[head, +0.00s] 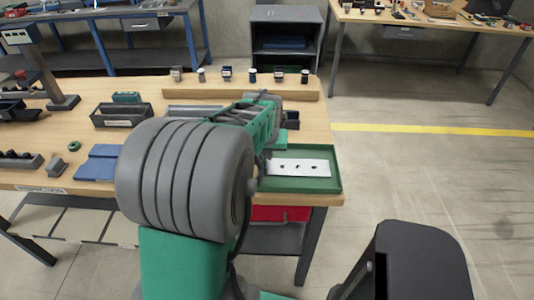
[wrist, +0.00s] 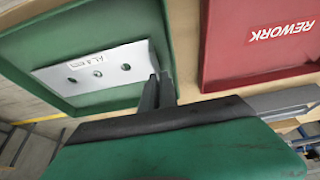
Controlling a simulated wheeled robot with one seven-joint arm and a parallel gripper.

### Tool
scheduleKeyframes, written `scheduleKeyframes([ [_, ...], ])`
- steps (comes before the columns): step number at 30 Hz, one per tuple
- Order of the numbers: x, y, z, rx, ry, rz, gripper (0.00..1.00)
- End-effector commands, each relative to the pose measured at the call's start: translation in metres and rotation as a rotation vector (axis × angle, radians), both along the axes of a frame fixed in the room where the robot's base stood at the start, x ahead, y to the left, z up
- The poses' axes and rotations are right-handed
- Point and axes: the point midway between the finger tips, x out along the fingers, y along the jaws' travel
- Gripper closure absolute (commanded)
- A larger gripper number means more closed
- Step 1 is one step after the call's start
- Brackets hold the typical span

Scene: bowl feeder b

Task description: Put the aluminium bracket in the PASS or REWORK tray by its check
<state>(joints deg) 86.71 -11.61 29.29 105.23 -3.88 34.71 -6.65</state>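The aluminium bracket (head: 298,168) is a pale flat plate with several holes. It lies in the green tray (head: 300,185) at the table's right front corner. In the wrist view the bracket (wrist: 82,73) shows a white label and lies inside the green tray (wrist: 60,20). The red REWORK tray (wrist: 262,60) is to the right in the wrist view. My arm hides most of the gripper in the head view.
A red surface (head: 280,213) shows below the table's front edge. A dark open bin (head: 122,115), a blue block (head: 98,163) and a green ring (head: 74,146) are on the table's left part. Several small jars stand along a wooden ledge (head: 240,93) at the back.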

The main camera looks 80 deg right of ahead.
Motion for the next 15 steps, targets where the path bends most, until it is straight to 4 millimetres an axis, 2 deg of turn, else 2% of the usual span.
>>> scheduleKeyframes([
  [7,0.0002,-0.0002,-0.0060,-0.001,0.000,0.000,1.00],
  [9,0.0002,0.0001,-0.0048,0.000,0.000,0.000,0.92],
  [11,0.0002,0.0001,-0.0048,0.001,0.000,0.000,0.88],
  [15,0.0002,0.0002,-0.0047,0.001,0.000,0.000,0.88],
])
